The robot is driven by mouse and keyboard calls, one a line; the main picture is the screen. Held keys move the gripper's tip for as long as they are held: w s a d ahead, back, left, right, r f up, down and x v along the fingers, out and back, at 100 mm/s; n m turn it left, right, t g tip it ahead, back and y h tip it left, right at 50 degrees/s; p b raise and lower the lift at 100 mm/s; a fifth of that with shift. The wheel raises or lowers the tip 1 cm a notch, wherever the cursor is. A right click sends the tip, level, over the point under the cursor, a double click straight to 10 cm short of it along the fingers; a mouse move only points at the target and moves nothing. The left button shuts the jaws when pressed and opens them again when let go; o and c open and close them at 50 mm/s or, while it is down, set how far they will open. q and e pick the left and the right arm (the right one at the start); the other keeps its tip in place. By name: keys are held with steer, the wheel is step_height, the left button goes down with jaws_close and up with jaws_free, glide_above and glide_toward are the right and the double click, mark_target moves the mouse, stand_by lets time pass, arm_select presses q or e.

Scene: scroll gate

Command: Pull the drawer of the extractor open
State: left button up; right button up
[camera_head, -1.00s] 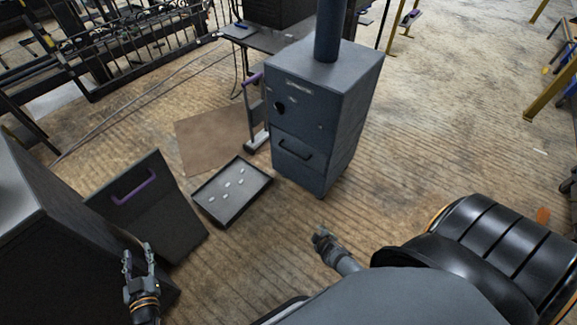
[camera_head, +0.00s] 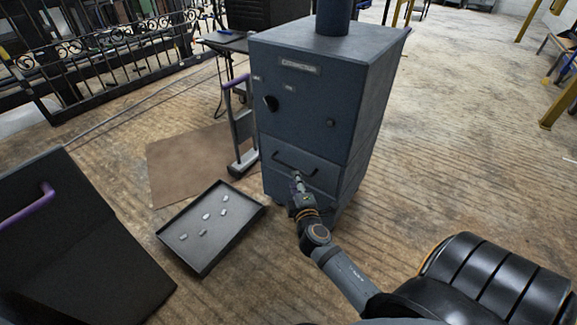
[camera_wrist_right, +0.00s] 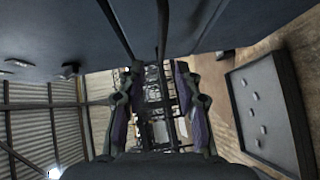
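The extractor (camera_head: 300,110) is a dark blue-grey metal cabinet with a name plate and a pipe on top. Its lower drawer (camera_head: 325,176) looks flush with the front and has a thin black bar handle (camera_head: 288,166). My right gripper (camera_head: 298,184) is at the drawer front, close to the handle. In the right wrist view my right gripper (camera_wrist_right: 158,75) has its fingers apart, with the dark handle bar (camera_wrist_right: 163,28) in line with the gap. I cannot tell whether they touch. My left gripper is out of view.
A black tray (camera_head: 228,231) with several small pale pieces lies on the floor left of the extractor. A stand with a purple handle (camera_head: 239,82) is beside the extractor, near a brown sheet (camera_head: 185,165). A dark bin with a purple handle (camera_head: 28,208) is at left.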

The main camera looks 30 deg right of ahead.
mark_target(290, 166)
steer(key=b+x, duration=0.2)
steer(key=x, duration=0.7)
steer(key=shift+w+d+f, duration=0.1)
steer(key=shift+w+f, duration=0.1)
steer(key=shift+w, duration=0.05)
steer(key=shift+c, duration=0.2)
jaws_close()
